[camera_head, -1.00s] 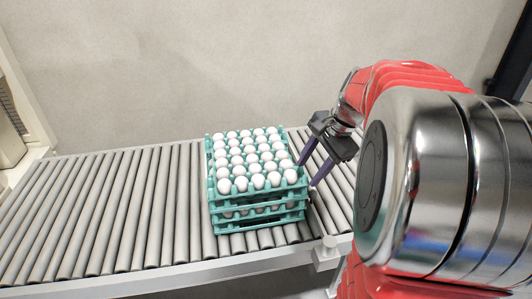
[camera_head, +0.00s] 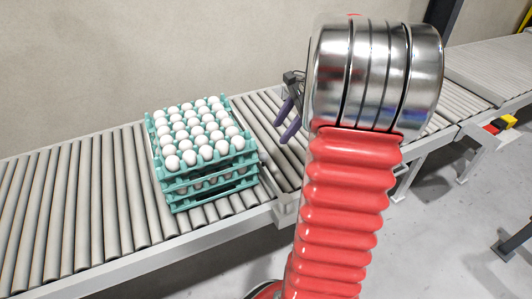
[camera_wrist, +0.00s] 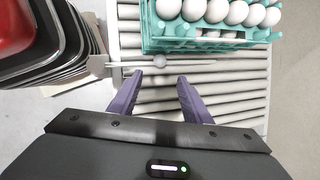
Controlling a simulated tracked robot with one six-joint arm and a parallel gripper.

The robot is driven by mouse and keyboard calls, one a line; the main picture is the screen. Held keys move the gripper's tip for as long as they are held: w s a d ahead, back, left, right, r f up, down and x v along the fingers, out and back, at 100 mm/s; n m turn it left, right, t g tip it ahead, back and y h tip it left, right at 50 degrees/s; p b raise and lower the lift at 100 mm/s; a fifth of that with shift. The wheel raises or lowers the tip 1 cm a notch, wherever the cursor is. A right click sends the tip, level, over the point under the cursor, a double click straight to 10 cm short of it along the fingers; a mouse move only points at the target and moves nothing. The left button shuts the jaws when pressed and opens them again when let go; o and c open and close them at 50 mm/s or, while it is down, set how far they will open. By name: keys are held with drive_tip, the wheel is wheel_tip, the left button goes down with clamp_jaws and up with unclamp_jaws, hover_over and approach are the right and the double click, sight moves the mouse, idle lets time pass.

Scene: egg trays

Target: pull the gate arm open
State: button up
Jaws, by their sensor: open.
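The gate arm (camera_wrist: 195,64) shows in the wrist view as a thin pale rod across the rollers, with a round knob (camera_wrist: 160,60) on it. It lies just in front of the egg stack. My gripper (camera_wrist: 157,82) is open, its two purple fingers spread and nothing between them. The knob is a little beyond the fingertips, roughly centred in the gap, with no visible contact. In the head view my gripper (camera_head: 286,126) is partly hidden behind my arm, over the conveyor right of the stack. The gate arm is hard to make out there.
A stack of teal egg trays (camera_head: 170,190) with white eggs stands on the roller conveyor (camera_head: 85,205), left of my gripper. A bracket (camera_head: 285,208) sits on the conveyor's front rail. A wall stands behind.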

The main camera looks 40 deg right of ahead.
sight(266, 154)
drive_tip(key=x, duration=1.3)
drive_tip(key=shift+c, duration=0.6)
clamp_jaws()
drive_tip(key=shift+s+d, duration=0.1)
